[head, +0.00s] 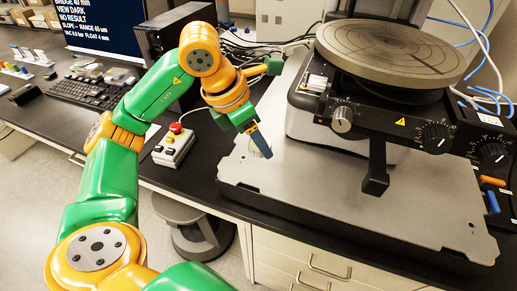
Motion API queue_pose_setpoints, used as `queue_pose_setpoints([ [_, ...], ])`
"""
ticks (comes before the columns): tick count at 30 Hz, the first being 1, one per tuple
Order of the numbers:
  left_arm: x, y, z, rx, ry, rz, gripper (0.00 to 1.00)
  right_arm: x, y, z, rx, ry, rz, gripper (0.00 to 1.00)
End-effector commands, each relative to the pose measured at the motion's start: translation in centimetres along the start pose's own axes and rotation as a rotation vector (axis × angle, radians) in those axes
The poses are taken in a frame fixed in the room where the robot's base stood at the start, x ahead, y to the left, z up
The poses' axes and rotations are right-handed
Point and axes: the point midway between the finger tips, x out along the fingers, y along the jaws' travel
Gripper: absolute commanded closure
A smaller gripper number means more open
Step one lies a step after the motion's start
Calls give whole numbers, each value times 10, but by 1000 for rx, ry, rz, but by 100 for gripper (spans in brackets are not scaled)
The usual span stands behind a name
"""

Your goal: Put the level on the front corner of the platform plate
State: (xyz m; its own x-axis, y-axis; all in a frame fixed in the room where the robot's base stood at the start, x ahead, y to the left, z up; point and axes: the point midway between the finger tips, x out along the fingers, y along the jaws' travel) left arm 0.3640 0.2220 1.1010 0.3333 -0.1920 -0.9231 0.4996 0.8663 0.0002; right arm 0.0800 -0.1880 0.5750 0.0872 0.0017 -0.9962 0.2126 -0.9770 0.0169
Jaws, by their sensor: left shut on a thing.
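The platform plate (330,196) is a wide light-grey slab under the instrument, with its front corner toward the lower right. My left gripper (262,147) is over the plate's left part, pointing down. It is shut on a small pale round thing, apparently the level (254,150), which is partly hidden behind a blue finger. I cannot tell whether the level touches the plate. My right gripper is not in view.
The instrument with its round stage (395,50), knobs and a black arm (376,165) overhangs the plate. A control box with a red button (175,146) stands left of the plate. A keyboard (90,92) and monitor are further back. The plate's front strip is clear.

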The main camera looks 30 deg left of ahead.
Motion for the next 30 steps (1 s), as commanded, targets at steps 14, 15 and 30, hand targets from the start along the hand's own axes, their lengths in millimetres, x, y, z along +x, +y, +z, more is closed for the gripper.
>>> queue_pose_setpoints([
  [14, 50, 17, -14, 3, -2, 0, 100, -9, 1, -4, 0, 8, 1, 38],
  [15, 50, 17, -14, 3, -2, -1, 100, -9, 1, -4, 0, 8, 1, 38],
  [30, 53, 16, -14, 3, -2, -2, 12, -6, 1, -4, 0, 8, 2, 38],
])
